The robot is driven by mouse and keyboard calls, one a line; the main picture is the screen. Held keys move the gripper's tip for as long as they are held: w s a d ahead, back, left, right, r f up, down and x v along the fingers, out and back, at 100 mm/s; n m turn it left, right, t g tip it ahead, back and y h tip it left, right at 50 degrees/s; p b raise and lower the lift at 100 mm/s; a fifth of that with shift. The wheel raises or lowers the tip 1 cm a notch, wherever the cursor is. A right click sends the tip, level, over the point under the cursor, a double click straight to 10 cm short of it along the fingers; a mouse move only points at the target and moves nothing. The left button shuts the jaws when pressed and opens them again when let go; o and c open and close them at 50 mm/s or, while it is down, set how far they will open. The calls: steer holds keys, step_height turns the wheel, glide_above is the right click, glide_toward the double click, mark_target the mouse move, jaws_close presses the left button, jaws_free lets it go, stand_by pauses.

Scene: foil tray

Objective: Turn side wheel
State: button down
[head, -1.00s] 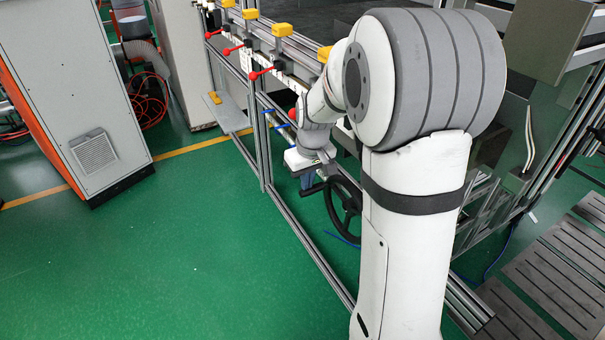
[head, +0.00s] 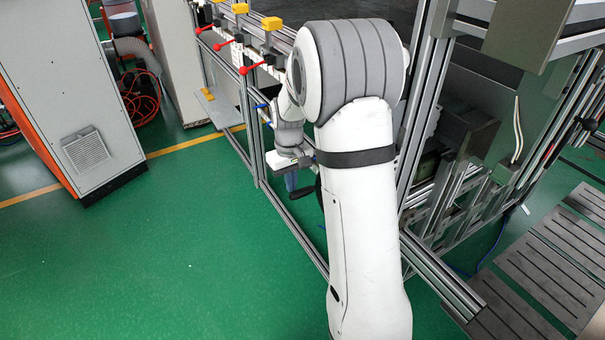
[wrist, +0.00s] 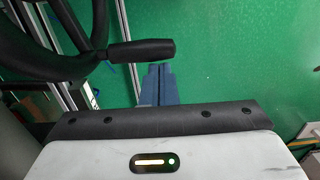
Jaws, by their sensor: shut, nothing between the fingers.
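The side wheel (wrist: 45,62) is black with curved spokes and shows in part at the upper left of the wrist view. Its black crank handle (wrist: 142,50) sticks out to the right from the rim. My gripper (wrist: 158,70) has blue fingers, shut together with nothing between them. In the wrist view the fingertips lie just below the handle's free end; I cannot tell whether they touch it. In the head view my gripper (head: 290,182) hangs low by the frame, beside the dark handle (head: 302,192). My arm hides most of the wheel there.
An aluminium frame (head: 248,130) with red levers (head: 221,45) and yellow blocks (head: 272,23) runs along the wheel's side. A grey cabinet (head: 75,100) stands at the left. Slatted grey panels (head: 530,270) lie at the right. The green floor (head: 150,260) is clear at front left.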

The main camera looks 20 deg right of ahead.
stand_by(0.4)
step_height(320, 180, up, 8)
stand_by(0.5)
steer(key=shift+f, duration=0.1)
steer(key=s+a+r+m+t, duration=0.1)
steer(key=s+a+r, duration=0.1)
steer(key=s, duration=1)
steer(key=s+a+r+t, duration=0.1)
steer(key=s+a, duration=0.3)
steer(key=s, duration=0.8)
steer(key=shift+s+r+m+t, duration=0.35)
steer(key=shift+s+m+t, duration=0.05)
steer(key=shift+t, duration=0.1)
steer(key=shift+s, duration=0.1)
